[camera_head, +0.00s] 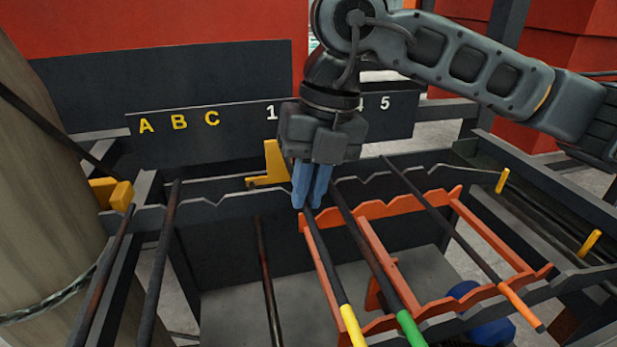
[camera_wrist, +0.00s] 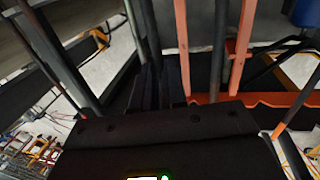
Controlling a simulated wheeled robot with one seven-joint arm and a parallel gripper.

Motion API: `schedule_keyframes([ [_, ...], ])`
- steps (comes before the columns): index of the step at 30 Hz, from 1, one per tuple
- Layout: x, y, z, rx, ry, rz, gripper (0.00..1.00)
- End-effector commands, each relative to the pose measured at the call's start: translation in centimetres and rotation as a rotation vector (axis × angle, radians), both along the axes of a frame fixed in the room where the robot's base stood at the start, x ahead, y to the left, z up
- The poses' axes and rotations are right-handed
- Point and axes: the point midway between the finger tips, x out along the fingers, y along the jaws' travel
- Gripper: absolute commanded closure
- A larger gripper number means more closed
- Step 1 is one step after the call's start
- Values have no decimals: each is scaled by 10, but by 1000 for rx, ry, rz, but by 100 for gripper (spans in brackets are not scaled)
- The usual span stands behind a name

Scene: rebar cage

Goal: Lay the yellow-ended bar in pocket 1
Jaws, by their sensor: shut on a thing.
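The yellow-ended bar (camera_head: 327,260) is a dark bar with a bright yellow near end (camera_head: 352,325). My gripper (camera_head: 312,203) is shut on it near its far end, with blue fingers pointing down. The bar slants toward the front beside the left side of the orange rack; I cannot tell whether it touches the rack. The label "1" (camera_head: 272,113) is on the dark back board, left of my gripper. My wrist hides the labels between 1 and 4. The notched dark rail (camera_head: 225,203) runs below the board. In the wrist view my gripper's fingers (camera_wrist: 160,85) point up the picture.
A green-ended bar (camera_head: 370,255) and an orange-ended bar (camera_head: 445,225) lie across the orange rack (camera_head: 375,210) to the right. A yellow bracket (camera_head: 275,165) is close left of my gripper.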

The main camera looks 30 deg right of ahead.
Motion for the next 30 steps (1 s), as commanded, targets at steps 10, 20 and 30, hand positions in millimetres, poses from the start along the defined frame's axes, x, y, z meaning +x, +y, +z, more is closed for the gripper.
schedule_keyframes([
  [10,0,0,-22,1,0,-1,100],
  [20,0,0,-41,-1,-2,-1,100],
  [30,0,0,-45,0,-1,-1,100],
])
